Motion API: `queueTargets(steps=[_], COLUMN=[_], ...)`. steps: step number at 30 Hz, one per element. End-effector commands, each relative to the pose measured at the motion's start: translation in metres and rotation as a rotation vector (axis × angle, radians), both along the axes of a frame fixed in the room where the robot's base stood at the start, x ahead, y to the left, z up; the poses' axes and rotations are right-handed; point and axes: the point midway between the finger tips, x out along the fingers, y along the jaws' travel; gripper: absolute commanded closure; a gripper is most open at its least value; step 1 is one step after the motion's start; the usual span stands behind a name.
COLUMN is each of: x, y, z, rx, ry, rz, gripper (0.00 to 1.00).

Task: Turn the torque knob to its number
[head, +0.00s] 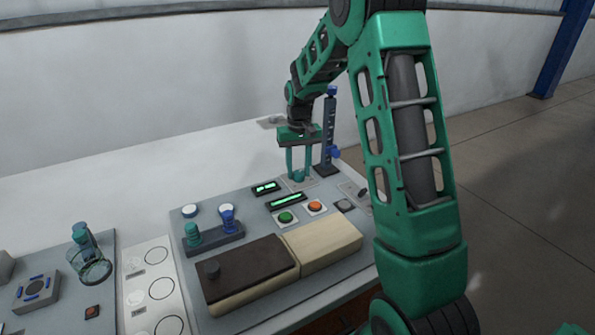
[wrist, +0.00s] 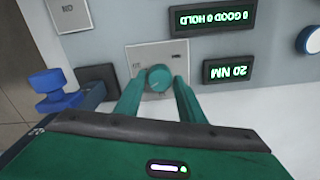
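The torque knob is a small round teal knob (wrist: 160,78) on a pale square plate (wrist: 143,53) with small marks too blurred to read. In the head view the knob (head: 299,177) sits at the far right of the grey console. My gripper (wrist: 160,84) points down over it, one teal finger on each side of the knob. The fingertips are very close to its sides; whether they touch it is unclear. In the head view my gripper (head: 298,172) stands upright over the plate. A small green display (wrist: 228,71) beside the plate appears to read 20 NM.
A dark post with blue fittings (head: 329,140) stands close right of my gripper. A longer display (head: 286,201), a green button (head: 286,217) and an orange button (head: 315,207) lie nearer. A brown-topped block (head: 240,268) and a cream block (head: 325,243) fill the console's front.

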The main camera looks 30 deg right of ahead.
Motion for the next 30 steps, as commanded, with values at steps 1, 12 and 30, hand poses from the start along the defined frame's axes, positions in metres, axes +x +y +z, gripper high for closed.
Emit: queueTargets(steps=[1, 12, 30], x=[0.0, -0.001, 0.001], y=[0.0, 0.0, 0.0], z=[0.0, 0.003, 0.096], rx=[0.0, 0.001, 0.0], ry=[-0.001, 0.003, 0.001], rz=[0.001, 0.001, 0.001], gripper=[0.51, 0.51, 0.51])
